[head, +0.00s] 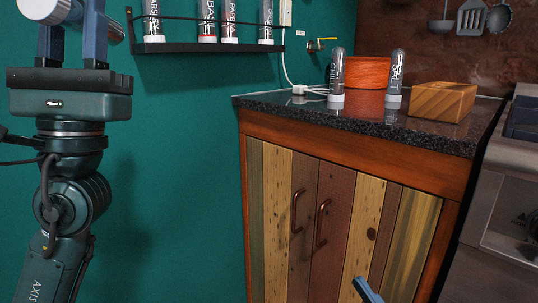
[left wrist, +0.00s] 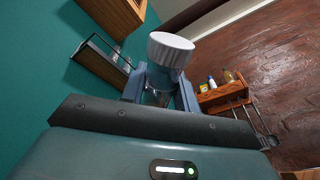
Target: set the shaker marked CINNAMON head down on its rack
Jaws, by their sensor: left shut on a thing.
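My left gripper (head: 70,18) is raised at the upper left in the head view, shut on a shaker (head: 42,9) lying tilted across its fingers. The shaker has a white cap, which shows above the fingers in the left wrist view (left wrist: 170,46), with its clear body (left wrist: 158,84) between them. No label on it can be read. The black wall rack (head: 210,46) is to the right of the gripper and holds several labelled shakers (head: 207,22), with gaps between some. Only a blue tip of my right gripper (head: 367,290) shows at the bottom.
A dark stone counter (head: 290,110) bears a CHILI shaker (head: 336,75), a SALT shaker (head: 395,75), an orange bowl (head: 367,72) and a wooden box (head: 442,101). A white cable (head: 285,60) hangs on the wall. Utensils (head: 470,18) hang at the upper right.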

